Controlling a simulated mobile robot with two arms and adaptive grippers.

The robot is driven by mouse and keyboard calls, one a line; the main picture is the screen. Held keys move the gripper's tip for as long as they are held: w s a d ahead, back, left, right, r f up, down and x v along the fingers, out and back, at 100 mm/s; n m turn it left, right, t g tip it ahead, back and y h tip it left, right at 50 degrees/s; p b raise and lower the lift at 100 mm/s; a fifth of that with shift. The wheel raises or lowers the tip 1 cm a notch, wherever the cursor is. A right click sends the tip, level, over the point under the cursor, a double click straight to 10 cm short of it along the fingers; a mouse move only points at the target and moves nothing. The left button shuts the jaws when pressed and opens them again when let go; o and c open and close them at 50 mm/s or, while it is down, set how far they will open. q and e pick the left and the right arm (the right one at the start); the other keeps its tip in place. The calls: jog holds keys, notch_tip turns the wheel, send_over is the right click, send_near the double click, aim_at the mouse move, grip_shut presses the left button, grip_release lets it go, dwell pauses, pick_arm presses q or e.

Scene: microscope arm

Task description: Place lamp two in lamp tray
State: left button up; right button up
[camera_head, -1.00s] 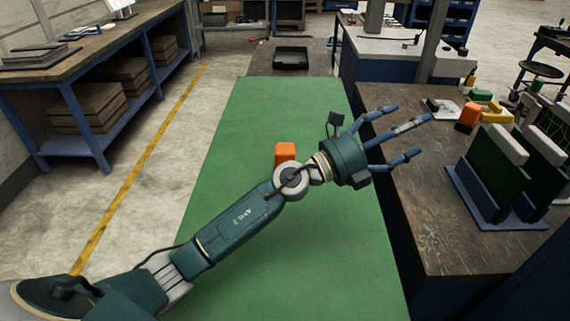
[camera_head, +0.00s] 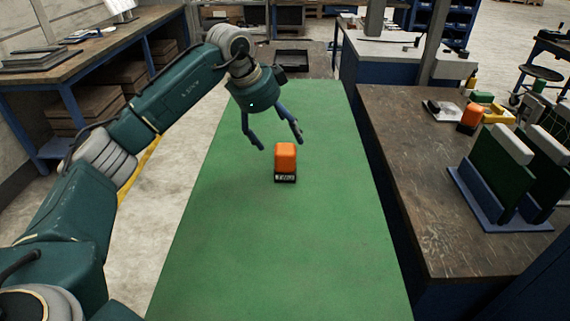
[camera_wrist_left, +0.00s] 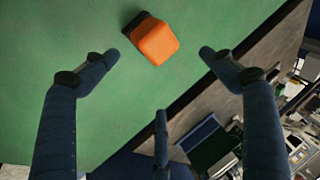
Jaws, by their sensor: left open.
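An orange lamp (camera_head: 286,158) with a dark, labelled base stands upright on the green mat (camera_head: 240,240); its label is too small to read surely. It also shows in the left wrist view (camera_wrist_left: 157,42), at the top between the finger tips. My left gripper (camera_head: 280,142) is open and empty, its fingers pointing down just behind and above the lamp, apart from it. In the left wrist view the open left gripper (camera_wrist_left: 160,54) shows three spread fingers. A black tray (camera_head: 291,59) lies on the far end of the bench. My right gripper is not in view.
A brown table (camera_head: 425,220) to the right holds green panels in a blue stand (camera_head: 485,205), and another orange piece (camera_head: 472,117) beside yellow and green ones. A wooden bench (camera_head: 65,70) stands at the left. The green mat around the lamp is clear.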

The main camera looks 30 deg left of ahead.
aim_at(284, 149)
pick_arm(q)
jog(key=shift+n, duration=0.4)
jog(key=f, duration=0.1)
jog(key=w+f, duration=0.1)
jog(key=f, duration=0.1)
jog(key=w+f+p, duration=0.1)
jog(key=f, duration=0.1)
jog(key=shift+a, duration=0.2)
jog(key=x, duration=0.1)
jog(key=p+x, duration=0.1)
jog(key=x, duration=0.3)
jog(key=shift+a+f+p, duration=0.15)
jog(key=shift+a+p, duration=0.15)
jog(key=shift+p, duration=0.05)
jog(key=c, duration=1.5)
